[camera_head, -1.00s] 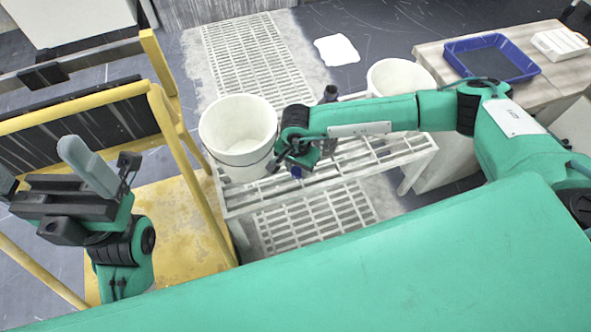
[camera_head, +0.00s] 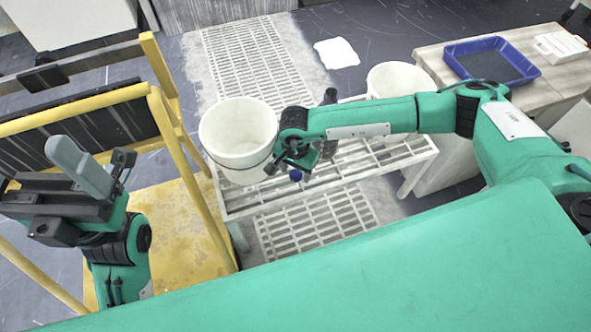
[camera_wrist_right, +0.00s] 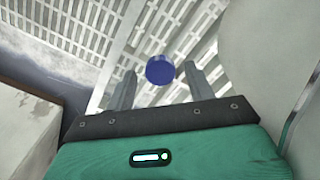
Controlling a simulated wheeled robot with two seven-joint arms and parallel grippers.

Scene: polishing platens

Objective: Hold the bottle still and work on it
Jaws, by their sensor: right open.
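A round blue cap (camera_wrist_right: 160,70), which looks like the top of the bottle, shows between the two fingers in the right wrist view. The bottle's body under it is hidden. In the head view a small blue part (camera_head: 295,176) shows just below my right gripper (camera_head: 300,160), over the pale slatted rack. My right gripper is open, with a finger on either side of the cap in the picture; gaps show between cap and fingers. My left gripper (camera_head: 42,178) is open and empty, raised near the yellow railing, away from the rack.
A white bucket (camera_head: 238,135) stands close beside my right gripper on the slatted rack (camera_head: 395,155). Another white bucket (camera_head: 400,75) is behind my right forearm. A dark upright object (camera_head: 330,96) is partly hidden by that arm. A blue tray (camera_head: 462,47) lies on the side table.

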